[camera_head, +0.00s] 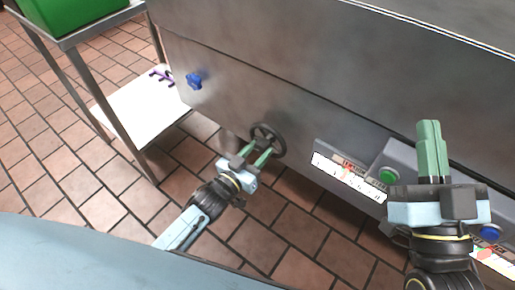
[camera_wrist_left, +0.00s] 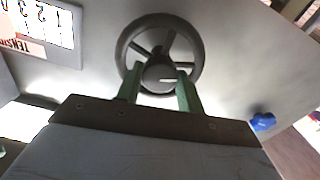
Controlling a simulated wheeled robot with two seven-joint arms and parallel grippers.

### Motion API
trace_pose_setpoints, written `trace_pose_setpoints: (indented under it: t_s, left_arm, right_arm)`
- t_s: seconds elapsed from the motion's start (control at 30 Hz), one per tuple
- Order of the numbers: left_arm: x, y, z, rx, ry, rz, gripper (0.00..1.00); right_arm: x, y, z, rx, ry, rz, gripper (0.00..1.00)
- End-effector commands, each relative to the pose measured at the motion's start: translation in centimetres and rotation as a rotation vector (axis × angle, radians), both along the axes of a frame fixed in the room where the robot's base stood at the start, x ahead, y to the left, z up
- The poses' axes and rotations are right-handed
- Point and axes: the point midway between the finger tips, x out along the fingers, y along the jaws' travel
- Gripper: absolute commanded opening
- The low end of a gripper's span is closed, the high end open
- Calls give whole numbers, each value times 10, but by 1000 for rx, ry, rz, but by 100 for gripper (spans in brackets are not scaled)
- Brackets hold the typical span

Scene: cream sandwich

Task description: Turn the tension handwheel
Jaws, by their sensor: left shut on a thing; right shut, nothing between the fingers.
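The tension handwheel (camera_head: 267,139) is a dark spoked wheel on the front of the steel machine. It also shows in the left wrist view (camera_wrist_left: 196,42), with a round hub in its middle. My left gripper (camera_head: 259,156) is at the lower part of the wheel, its green fingers shut on the handwheel, one on each side of the hub in the left wrist view (camera_wrist_left: 159,88). The exact contact points are hard to see. My right gripper (camera_head: 432,135) is shut and empty, pointing up in front of the machine at the right.
A scale label (camera_head: 348,177) is right of the wheel. A blue knob (camera_head: 194,81) sits upper left. A metal table (camera_head: 75,37) holds a green bin (camera_head: 70,12).

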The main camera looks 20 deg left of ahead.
Motion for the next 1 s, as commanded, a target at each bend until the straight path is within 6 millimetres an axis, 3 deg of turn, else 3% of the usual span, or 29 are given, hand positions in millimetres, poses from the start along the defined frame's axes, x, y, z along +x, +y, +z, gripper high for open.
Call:
trace_pose_setpoints:
  t_s: [0.3, 0.5, 1.0]
  left_arm:
    - [0, 0, 1, 193, -68, 0, 15]
    - [0, 0, 0, 269, -97, 0, 15]
    - [0, 0, -1, 305, -109, 0, 15]
  right_arm:
    - [15, -4, -44, -94, 289, -18, 0]
    - [16, -6, -62, -124, 388, -24, 0]
    - [16, -8, -71, -138, 433, -28, 0]
